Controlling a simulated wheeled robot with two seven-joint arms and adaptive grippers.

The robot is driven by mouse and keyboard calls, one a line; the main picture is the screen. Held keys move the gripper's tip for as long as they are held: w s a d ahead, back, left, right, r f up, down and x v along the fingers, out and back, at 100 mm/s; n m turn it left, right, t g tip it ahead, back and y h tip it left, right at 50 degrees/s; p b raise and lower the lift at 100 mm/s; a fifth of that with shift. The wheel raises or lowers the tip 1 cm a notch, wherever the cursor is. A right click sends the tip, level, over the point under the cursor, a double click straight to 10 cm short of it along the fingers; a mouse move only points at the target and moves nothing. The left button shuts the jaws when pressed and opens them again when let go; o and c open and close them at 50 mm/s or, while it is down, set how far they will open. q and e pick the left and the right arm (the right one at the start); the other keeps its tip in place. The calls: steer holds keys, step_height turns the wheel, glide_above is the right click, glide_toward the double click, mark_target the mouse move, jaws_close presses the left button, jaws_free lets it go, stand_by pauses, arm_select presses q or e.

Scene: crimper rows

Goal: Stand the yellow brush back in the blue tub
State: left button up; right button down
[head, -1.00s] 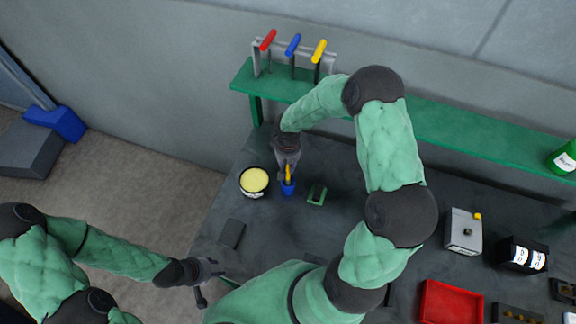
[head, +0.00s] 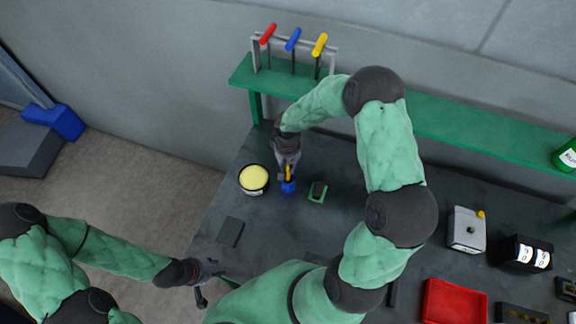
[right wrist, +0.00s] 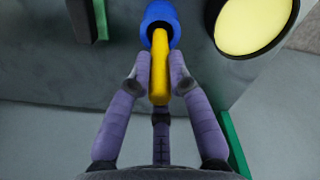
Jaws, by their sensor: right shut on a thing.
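The yellow brush (head: 288,171) is between the fingers of my right gripper (head: 287,168), which is shut on it. In the right wrist view the brush (right wrist: 160,70) stretches from between the fingertips of my right gripper (right wrist: 159,82) to the mouth of the blue tub (right wrist: 160,14). Its far end is inside the tub's opening; how deep it sits I cannot tell. The blue tub (head: 288,187) stands on the dark bench. My left gripper (head: 205,276) is empty beside the bench's left edge; its finger opening is too small to judge.
A round pot with yellow contents (head: 254,178) stands just left of the tub, and a small green holder (head: 317,191) just right. A dark flat block (head: 230,231) lies nearer. A green shelf (head: 450,130) runs behind. A red tray (head: 454,301) lies at right.

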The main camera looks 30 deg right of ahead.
steer(key=shift+f, duration=0.15)
steer(key=c, duration=1.1)
jaws_free()
step_height(320, 180, up, 12)
steer(key=shift+r, duration=0.1)
